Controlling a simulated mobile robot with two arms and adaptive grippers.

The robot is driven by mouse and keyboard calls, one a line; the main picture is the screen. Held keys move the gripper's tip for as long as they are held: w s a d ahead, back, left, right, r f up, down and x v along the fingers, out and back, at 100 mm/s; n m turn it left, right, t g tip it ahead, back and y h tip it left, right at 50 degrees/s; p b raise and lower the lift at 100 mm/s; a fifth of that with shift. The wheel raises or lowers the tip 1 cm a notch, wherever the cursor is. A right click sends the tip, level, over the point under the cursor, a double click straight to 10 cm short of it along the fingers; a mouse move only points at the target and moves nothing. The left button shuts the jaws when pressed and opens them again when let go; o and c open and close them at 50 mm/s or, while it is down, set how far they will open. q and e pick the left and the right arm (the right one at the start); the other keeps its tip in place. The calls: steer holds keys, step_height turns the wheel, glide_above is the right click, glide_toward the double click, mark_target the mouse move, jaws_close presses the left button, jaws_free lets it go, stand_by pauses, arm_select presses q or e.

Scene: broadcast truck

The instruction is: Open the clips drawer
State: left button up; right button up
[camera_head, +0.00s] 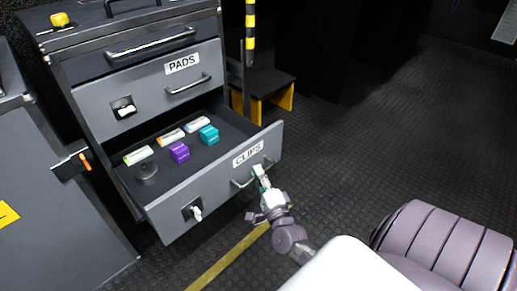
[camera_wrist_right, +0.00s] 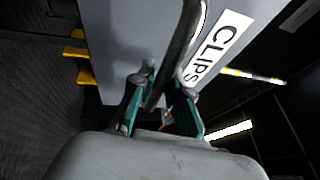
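The clips drawer (camera_head: 222,174) is the grey lower drawer with a "CLIPS" label, and it is pulled out well beyond the cabinet front. Its bar handle (camera_head: 243,183) is on the right part of the drawer front and also shows in the right wrist view (camera_wrist_right: 188,38). My right gripper (camera_head: 262,180) is at this handle. In the right wrist view its teal fingers (camera_wrist_right: 163,98) lean in on both sides of the bar, which runs between them. A latch (camera_head: 194,210) with a white lever is left of the handle. My left gripper is not in view.
Purple and teal blocks (camera_head: 180,152), several small boxes (camera_head: 171,137) and a dark round item (camera_head: 146,173) lie in the drawer. The pads drawer (camera_head: 150,88) above is shut. Another grey cabinet (camera_head: 50,200) stands at left. Floor (camera_head: 350,140) to the right is clear.

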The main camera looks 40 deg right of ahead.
steer(key=o, duration=0.3)
steer(key=v, duration=1.2)
steer(key=shift+r, duration=0.1)
